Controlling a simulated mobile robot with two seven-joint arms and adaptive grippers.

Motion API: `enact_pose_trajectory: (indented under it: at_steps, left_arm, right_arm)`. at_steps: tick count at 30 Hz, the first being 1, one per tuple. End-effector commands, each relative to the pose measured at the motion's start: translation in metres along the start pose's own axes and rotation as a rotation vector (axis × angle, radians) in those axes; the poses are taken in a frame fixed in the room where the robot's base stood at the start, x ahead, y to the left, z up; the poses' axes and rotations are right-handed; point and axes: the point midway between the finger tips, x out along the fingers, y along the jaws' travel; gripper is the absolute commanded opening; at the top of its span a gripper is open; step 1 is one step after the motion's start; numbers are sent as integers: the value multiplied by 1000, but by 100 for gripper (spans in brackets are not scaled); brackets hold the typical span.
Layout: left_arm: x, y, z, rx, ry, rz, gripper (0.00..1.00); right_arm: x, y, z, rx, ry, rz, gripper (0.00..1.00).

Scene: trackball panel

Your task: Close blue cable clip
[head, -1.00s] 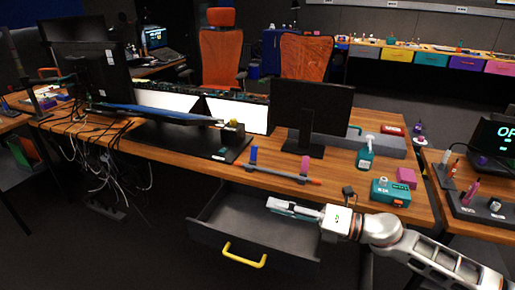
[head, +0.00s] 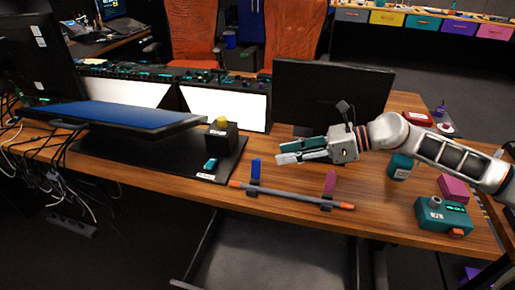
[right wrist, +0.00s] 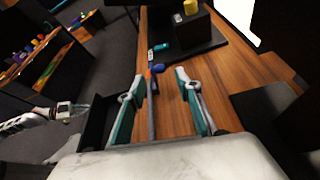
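The blue cable clip (head: 255,170) stands on the desk's front part with its blue flap upright. It also shows in the right wrist view (right wrist: 158,69), just beyond the fingertips. A grey cable (head: 290,195) with orange ends runs past it to a pink clip (head: 329,184), also upright. My right gripper (head: 282,153) is above the desk, right of and behind the blue clip in the head view. In the right wrist view its fingers (right wrist: 156,84) are apart and empty. My left gripper (right wrist: 72,109) appears small at the lower left of that view; its fingers are unclear.
A dark monitor (head: 330,95) stands behind the right gripper. A black box (head: 222,139) with a yellow button is left of the clip. A teal device (head: 443,214) and a pink block (head: 453,188) sit at the right. An open drawer (head: 270,255) is below the desk edge.

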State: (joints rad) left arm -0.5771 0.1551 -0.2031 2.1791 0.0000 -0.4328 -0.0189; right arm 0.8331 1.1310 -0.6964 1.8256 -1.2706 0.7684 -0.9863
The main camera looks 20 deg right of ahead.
Motion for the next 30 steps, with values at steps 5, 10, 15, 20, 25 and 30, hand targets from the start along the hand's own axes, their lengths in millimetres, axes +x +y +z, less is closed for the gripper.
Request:
enact_pose_trajectory:
  at_steps: [5,10,15,20,25,30]
  left_arm:
    - [-1,2,2,-3,-5,3,0]
    - [-1,3,3,-4,-5,4,0]
    - [0,2,2,-4,-3,3,0]
    - [0,2,1,-3,-1,3,0]
    - [0,1,0,-1,1,3,0]
    - [0,0,-1,3,3,3,0]
  right_arm:
    - [22,1,2,-1,-4,3,34]
    - [49,1,1,1,-4,4,34]
    - [68,0,1,1,-3,1,34]
    - [76,1,1,1,-2,1,34]
    - [76,0,0,1,-2,1,34]
    - [76,0,0,1,-2,0,8]
